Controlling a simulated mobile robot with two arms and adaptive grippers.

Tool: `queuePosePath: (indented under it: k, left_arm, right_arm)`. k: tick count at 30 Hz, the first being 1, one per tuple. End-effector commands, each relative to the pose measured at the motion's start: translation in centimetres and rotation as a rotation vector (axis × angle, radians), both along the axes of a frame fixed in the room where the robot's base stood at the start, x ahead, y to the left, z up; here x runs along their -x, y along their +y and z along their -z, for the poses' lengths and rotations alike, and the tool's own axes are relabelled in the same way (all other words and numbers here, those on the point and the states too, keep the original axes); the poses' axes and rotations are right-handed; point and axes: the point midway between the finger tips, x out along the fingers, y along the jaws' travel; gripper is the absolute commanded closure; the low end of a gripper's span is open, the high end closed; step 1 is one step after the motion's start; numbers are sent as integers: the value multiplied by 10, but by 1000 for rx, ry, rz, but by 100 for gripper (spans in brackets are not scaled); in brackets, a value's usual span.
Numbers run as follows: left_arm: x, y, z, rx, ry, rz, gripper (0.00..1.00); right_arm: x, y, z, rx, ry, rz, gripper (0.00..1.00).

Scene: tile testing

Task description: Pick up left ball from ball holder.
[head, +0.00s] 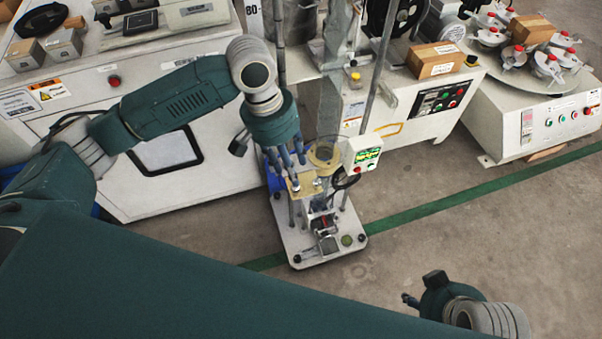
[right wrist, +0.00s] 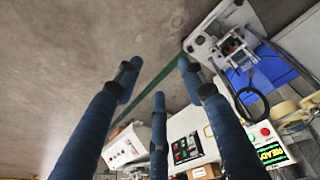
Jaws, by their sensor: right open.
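The tile tester (head: 318,246) stands on the floor in the middle of the head view. It has a small tan plate (head: 305,187) and a tan ring (head: 323,155) around a clear tube. I cannot clearly make out the balls or tell which part is their holder. My left gripper (head: 287,161) points down just above the tan plate, its blue fingers partly overlapping. Whether it touches anything is unclear. My right gripper (head: 408,299) is low at the right, apart from the tester. In the right wrist view its fingers (right wrist: 158,85) are spread and empty; the tester's base (right wrist: 208,40) shows beyond.
A box with a green display (head: 362,153) sits on the tester's right side, and a grey pole rises beside it. White machines (head: 432,97) line the back. A large white cabinet (head: 120,190) stands left. The floor (head: 480,215) at right is clear.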

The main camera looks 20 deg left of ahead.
Motion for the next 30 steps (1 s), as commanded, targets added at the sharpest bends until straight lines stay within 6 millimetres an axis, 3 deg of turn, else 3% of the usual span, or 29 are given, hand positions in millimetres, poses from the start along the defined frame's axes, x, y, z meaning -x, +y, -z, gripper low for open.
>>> queuePosePath:
  k: [4, 14, 30]
  left_arm:
    - [1, -2, 16, -2, 3, 1, 60]
    - [0, -3, 31, -2, 1, 1, 60]
    - [-2, -5, 67, -2, 0, 1, 60]
  right_arm:
    - [-16, 4, 2, -12, -60, -5, 60]
    - [-50, 14, -7, -39, -191, -16, 60]
    - [-142, 46, -68, -133, -628, -47, 60]
